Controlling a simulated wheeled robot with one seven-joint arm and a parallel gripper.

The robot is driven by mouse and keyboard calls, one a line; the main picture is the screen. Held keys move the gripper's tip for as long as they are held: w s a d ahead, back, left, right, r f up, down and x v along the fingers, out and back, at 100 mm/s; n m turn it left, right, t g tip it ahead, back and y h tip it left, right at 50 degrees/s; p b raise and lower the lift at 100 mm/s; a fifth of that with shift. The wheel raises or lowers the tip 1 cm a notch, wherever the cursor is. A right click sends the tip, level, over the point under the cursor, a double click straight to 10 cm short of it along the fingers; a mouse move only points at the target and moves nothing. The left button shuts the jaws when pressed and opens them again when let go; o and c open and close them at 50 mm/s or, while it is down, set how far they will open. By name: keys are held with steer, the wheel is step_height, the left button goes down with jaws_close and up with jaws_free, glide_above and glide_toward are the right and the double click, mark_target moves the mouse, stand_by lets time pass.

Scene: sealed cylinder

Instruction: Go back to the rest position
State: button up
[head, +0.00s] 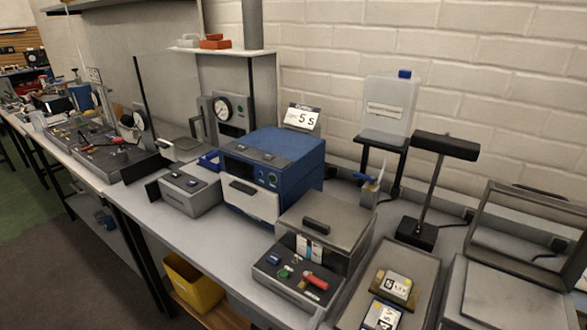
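My gripper and arm are not in view. The head view shows a long grey workbench (225,240) along a white brick wall. A blue and white machine (275,150) stands on it near the middle, with a card reading "5 S" (303,118) at its back. In front of it to the right is a grey box (338,231) with a black handle on its closed lid. A panel with a red-handled lever (314,281) and small buttons is at its front. No sealed cylinder can be made out.
A grey tray (424,268) with labelled items lies at the right front, beside an open-framed box (515,292). A black lamp (445,146) and a white canister (388,105) stand behind. A yellow bin (194,283) sits below the bench. Floor at left is clear.

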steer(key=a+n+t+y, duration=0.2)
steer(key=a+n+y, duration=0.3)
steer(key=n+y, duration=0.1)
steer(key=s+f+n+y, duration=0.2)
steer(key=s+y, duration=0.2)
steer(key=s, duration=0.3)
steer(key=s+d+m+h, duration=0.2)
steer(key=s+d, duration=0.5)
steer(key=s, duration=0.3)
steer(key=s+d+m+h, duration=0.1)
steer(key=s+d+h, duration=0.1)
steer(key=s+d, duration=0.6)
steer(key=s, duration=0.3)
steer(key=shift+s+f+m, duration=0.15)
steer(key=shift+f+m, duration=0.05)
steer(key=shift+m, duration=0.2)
